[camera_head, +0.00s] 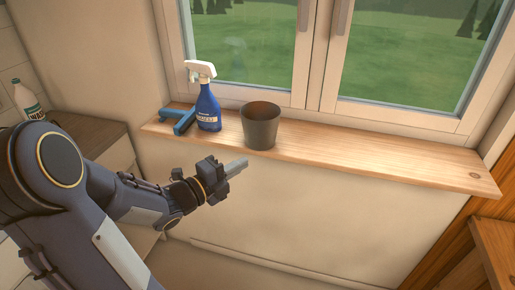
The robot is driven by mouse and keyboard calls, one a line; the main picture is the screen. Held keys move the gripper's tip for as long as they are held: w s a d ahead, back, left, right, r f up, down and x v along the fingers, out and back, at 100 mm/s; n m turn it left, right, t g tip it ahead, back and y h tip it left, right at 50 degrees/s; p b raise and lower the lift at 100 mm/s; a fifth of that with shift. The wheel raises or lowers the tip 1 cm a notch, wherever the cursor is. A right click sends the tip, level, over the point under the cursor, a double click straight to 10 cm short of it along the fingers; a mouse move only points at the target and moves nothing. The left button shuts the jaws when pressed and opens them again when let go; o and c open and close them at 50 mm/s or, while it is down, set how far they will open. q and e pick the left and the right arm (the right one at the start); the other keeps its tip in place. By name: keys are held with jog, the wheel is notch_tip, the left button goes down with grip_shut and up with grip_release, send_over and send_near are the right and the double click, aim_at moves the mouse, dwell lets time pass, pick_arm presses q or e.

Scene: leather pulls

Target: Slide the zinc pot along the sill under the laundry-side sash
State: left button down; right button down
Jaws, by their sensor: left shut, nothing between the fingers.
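The zinc pot (260,128), dark grey and open at the top, stands upright on the wooden sill (385,158), left of the sill's middle. The window above has two sashes; the left sash (250,93) is behind the pot and the right sash (390,112) is over the clear part of the sill. My left gripper (243,163) is shut and empty, in front of the sill and just below and left of the pot, apart from it. My right gripper is not in view.
A blue spray bottle (208,108) with a white head stands just left of the pot. A blue squeegee-like tool (178,122) lies left of it. The sill right of the pot is clear. A counter with a white bottle (28,100) is at the left.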

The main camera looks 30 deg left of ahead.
aim_at(257, 139)
pick_arm(q)
jog(key=w+p, duration=0.2)
jog(key=w, duration=0.6)
jog(key=shift+w, duration=0.3)
jog(key=shift+a, duration=0.1)
jog(key=shift+w+a+f+b, duration=0.1)
jog(key=shift+w+b, duration=0.15)
jog(key=shift+b, duration=0.1)
jog(key=shift+w+a+f+b, duration=0.1)
jog(key=shift+w+a+b, duration=0.15)
jog(key=shift+w+b, duration=0.2)
jog(key=shift+w+a+b, duration=0.25)
jog(key=shift+w+b, duration=0.05)
jog(key=shift+w, duration=0.25)
jog(key=shift+w+a, duration=0.15)
jog(key=shift+w, duration=0.1)
jog(key=shift+r, duration=0.2)
